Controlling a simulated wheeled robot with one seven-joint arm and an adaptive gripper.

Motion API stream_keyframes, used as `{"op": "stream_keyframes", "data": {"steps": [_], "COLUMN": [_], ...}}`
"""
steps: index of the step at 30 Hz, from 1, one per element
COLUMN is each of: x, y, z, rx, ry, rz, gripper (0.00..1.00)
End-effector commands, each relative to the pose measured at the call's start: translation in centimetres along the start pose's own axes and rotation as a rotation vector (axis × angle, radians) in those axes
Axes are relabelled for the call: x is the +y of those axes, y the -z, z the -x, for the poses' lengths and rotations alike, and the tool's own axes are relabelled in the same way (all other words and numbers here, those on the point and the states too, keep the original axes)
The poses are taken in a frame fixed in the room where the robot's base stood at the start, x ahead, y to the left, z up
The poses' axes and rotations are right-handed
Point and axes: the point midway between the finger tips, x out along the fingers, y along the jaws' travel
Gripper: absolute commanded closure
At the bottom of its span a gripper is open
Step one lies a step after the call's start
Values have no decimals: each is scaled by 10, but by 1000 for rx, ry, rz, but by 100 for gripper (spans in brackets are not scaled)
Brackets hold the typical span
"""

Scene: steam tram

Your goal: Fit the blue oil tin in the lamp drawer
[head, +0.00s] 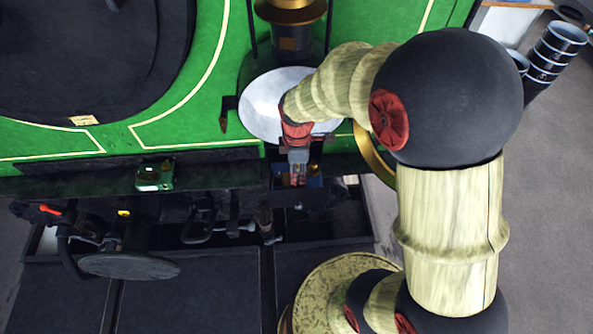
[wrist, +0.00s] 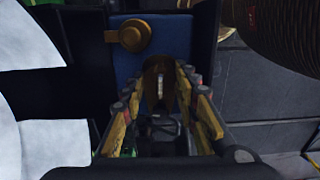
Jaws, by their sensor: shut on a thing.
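The blue oil tin (wrist: 180,35) shows in the wrist view, a flat blue face with a round brass cap (wrist: 134,36). My gripper (wrist: 160,85) is shut on the tin, with its yellow fingers at the tin's near edge. In the head view my gripper (head: 297,174) points down in front of the green engine side, and a bit of the blue tin (head: 315,171) shows beside the fingers. The hand hides most of the tin there. I cannot pick out the lamp drawer with certainty; dark surfaces surround the tin.
A pale round disc (head: 262,105) lies behind the hand, below a brass-topped lamp (head: 290,12). A small green object (head: 155,176) sits on the dark ledge to the left. Pipes and a dark buffer (head: 130,266) are below. Stacked black buckets (head: 555,55) stand far right.

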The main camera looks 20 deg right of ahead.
Motion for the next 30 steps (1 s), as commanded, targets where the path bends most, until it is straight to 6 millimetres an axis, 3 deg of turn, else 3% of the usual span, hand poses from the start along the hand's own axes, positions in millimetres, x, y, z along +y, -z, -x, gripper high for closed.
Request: {"op": "stream_keyframes", "data": {"steps": [13, 14, 24, 30], "x": [-3, -3, -2, -1], "y": [-2, -2, -2, -1], "z": [-4, -5, -2, -2], "rx": [-3, -3, -1, -1], "ry": [8, 9, 4, 2], "rz": [-1, -1, 0, 0], "gripper": [100, 69, 50, 49]}}
